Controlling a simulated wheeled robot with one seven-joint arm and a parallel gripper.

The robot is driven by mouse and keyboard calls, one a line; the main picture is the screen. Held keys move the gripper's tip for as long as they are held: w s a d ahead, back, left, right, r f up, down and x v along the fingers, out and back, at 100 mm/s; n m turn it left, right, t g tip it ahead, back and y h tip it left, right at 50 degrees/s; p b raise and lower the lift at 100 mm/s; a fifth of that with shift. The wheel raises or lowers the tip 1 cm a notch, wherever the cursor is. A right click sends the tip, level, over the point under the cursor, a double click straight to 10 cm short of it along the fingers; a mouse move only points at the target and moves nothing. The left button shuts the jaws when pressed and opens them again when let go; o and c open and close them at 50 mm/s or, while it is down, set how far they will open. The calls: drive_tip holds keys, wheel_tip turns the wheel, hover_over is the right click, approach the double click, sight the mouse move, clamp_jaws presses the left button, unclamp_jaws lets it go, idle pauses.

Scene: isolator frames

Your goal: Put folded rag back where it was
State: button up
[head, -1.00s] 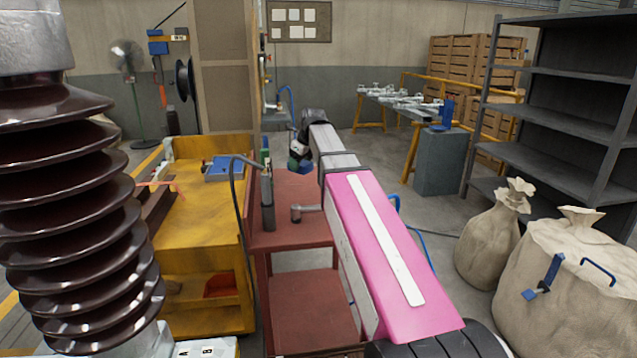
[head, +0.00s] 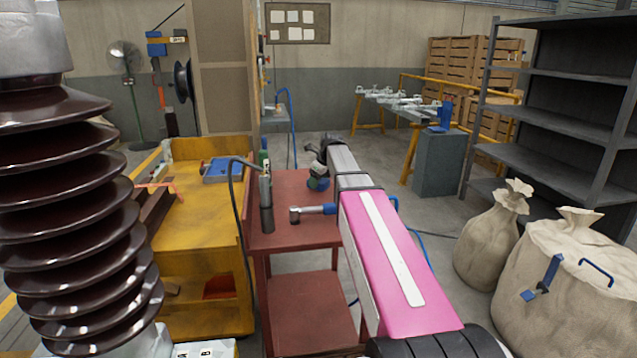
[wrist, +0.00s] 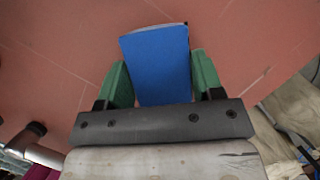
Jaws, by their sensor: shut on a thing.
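The folded rag (wrist: 157,64) is a flat blue rectangle in the wrist view. My gripper (wrist: 161,80) is shut on it, with one green finger at each side. The rag points away from the palm over the red top of the trolley (wrist: 75,60). I cannot tell whether the rag touches that top. In the head view, my gripper (head: 318,182) is at the far right part of the red trolley top (head: 285,236). It is small and partly behind my arm there, and the rag cannot be made out.
A tool with a grey head and blue handle (head: 314,209) lies on the trolley, nearer than my gripper. A grey cylinder (head: 266,203) stands at its left edge. A yellow bench (head: 195,235) stands left. Sacks (head: 560,275) and a grey shelf rack (head: 560,120) are right.

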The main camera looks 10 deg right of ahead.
drive_tip(key=shift+f, duration=0.4)
drive_tip(key=o, duration=1.2)
drive_tip(key=shift+r, duration=0.1)
drive_tip(key=v, duration=1.2)
